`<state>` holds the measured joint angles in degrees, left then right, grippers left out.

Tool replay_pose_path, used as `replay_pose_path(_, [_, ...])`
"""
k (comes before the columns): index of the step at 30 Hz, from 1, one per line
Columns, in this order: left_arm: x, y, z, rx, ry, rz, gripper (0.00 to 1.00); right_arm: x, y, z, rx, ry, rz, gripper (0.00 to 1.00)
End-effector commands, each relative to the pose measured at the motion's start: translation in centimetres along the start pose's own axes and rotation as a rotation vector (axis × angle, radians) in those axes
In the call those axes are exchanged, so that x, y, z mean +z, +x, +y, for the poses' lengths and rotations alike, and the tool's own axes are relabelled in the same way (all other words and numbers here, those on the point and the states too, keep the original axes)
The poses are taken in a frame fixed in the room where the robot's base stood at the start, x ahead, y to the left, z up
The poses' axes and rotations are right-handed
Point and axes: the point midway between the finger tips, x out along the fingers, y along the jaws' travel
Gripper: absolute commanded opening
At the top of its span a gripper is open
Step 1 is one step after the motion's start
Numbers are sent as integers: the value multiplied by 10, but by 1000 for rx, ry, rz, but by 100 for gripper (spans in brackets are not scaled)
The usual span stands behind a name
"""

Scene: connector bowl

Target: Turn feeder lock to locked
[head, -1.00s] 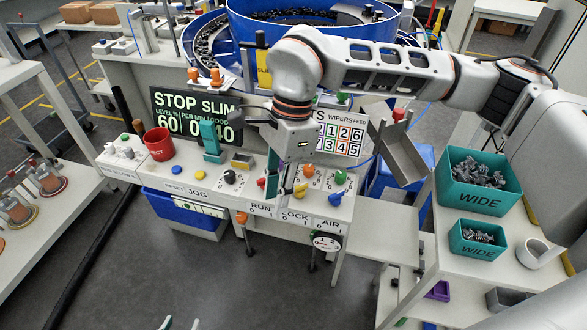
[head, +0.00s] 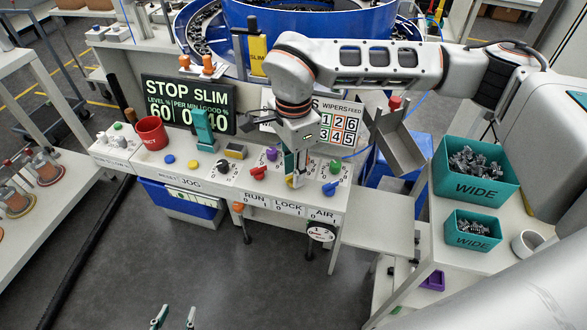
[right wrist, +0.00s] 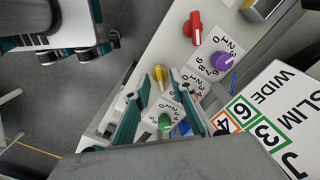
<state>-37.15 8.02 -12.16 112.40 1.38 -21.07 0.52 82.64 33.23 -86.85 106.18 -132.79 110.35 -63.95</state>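The feeder lock appears to be the yellow knob (head: 289,182) above the LOCK label (head: 288,207) on the white control panel; my right gripper mostly hides it in the head view. In the right wrist view the yellow knob (right wrist: 160,74) lies between the fingertips of my right gripper (right wrist: 159,82). Its teal fingers are spread, with a gap visible on each side of the knob. Whether the knob points to 0 or 1 cannot be told. My left gripper (head: 174,316) is open and empty at the bottom of the head view, away from the panel.
A red knob (head: 258,172) above RUN and a blue knob (head: 331,188) above AIR flank the lock. Purple (head: 271,154) and green (head: 336,167) dials sit behind. The display (head: 190,104) reads STOP SLIM. A metal chute (head: 398,136) stands to the right.

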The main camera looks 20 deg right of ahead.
Motion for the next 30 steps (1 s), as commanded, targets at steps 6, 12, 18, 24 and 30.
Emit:
replay_pose_path(6, [0, 0, 0, 0, 0, 0, 40, 0, 2, 0, -1, 0, 0, 24])
replay_pose_path(12, [0, 0, 0, 0, 0, 0, 40, 0, 1, 0, 0, 0, -1, 0])
replay_pose_path(18, [0, 0, 0, 0, 0, 0, 40, 0, 1, 0, 0, 2, -1, 0])
replay_pose_path(24, [0, 0, 0, 0, 0, 0, 40, 0, 1, 0, 0, 38, -1, 0])
replay_pose_path(30, [-1, 0, 0, 0, 0, 0, 40, 0, 0, 0, -1, 147, 0, 0])
